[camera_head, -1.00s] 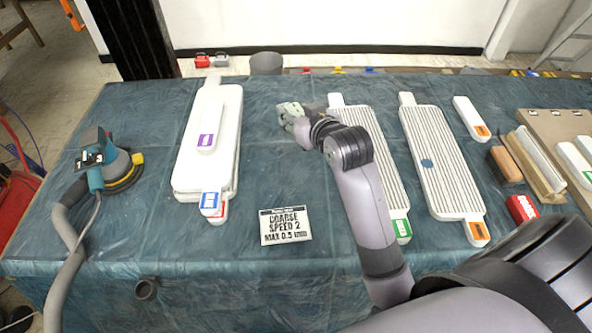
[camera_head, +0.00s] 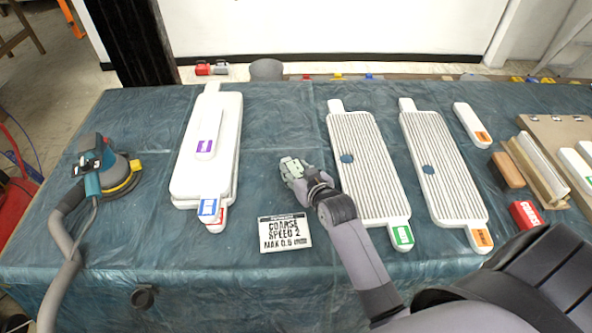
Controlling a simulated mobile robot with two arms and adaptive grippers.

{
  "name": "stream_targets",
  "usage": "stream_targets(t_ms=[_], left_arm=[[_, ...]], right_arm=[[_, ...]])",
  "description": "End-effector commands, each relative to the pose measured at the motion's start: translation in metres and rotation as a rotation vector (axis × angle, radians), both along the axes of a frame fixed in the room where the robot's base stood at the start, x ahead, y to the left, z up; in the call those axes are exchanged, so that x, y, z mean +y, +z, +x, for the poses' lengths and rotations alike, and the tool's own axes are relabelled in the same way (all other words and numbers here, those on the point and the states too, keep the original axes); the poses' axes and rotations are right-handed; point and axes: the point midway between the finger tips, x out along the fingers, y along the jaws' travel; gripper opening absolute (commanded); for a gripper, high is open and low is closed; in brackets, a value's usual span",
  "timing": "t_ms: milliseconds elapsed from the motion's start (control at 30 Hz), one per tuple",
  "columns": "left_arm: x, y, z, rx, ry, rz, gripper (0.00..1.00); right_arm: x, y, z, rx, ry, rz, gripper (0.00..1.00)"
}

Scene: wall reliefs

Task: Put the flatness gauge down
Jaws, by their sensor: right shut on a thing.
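My right gripper (camera_head: 293,168) is over the open cloth between the white stack and the middle ribbed panel. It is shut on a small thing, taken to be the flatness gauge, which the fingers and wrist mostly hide. I cannot tell whether that thing touches the cloth. My left gripper is out of view.
A white stack (camera_head: 228,133) with a purple-labelled bar (camera_head: 209,136) lies left. Two ribbed panels (camera_head: 372,180) (camera_head: 440,150) lie right. A sander (camera_head: 107,168) stands far left. A black-and-white sign (camera_head: 285,233) lies in front. Small blocks (camera_head: 508,170) crowd the right.

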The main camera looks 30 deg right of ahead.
Motion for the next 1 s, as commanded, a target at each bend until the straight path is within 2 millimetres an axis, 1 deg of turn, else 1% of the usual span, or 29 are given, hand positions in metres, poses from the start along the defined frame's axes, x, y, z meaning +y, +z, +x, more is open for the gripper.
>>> stream_targets(t_ms=[233,333,367,633,667,900,1000], left_arm=[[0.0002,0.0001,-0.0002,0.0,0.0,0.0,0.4],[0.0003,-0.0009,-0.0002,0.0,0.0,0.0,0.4],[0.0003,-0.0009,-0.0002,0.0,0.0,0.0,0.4],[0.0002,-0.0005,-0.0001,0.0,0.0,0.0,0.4],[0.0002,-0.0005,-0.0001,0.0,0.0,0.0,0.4],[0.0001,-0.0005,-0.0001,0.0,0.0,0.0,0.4],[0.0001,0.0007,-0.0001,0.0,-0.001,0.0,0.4]], right_arm=[[0.0003,0.0006,0.0004,-0.002,0.0,0.0,0.0],[0.0003,-0.0023,0.0004,-0.002,0.0,0.0,0.0],[0.0003,-0.0031,0.0002,0.0,0.0,0.0,0.38],[0.0002,-0.0024,0.0002,-0.001,0.0,0.0,0.56],[0.0002,-0.0024,0.0002,-0.001,0.0,0.0,0.58],[0.0001,-0.0023,0.0003,-0.001,0.0,0.0,0.58],[0.0001,0.0013,0.0003,-0.002,0.0,0.0,0.58]])
